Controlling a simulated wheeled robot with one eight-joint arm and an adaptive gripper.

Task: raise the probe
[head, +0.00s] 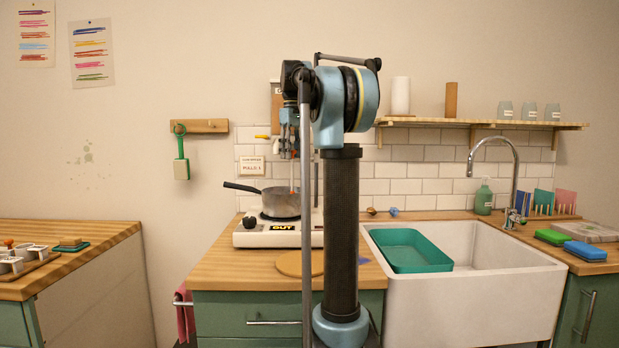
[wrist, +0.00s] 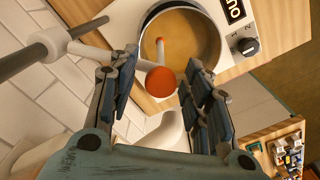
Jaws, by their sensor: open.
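The probe's round orange-red cap (wrist: 161,80) shows between my open gripper fingers in the wrist view. Its pale stem (wrist: 160,50) reaches toward the pot (wrist: 148,33), which holds yellowish liquid. A pale arm (wrist: 105,52) joins the probe to a grey stand rod (wrist: 30,62). My gripper (wrist: 156,74) has a finger on either side of the cap; I cannot tell whether either touches it. In the head view my gripper (head: 289,128) points down above the steel pot (head: 283,202), with the thin probe stem (head: 292,177) below it.
A round wooden board (head: 292,264) lies in front. The white sink (head: 490,300) with a green tray (head: 410,250) is at right. A wooden shelf (head: 480,123) and a wooden hook rail (head: 200,126) are on the wall.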

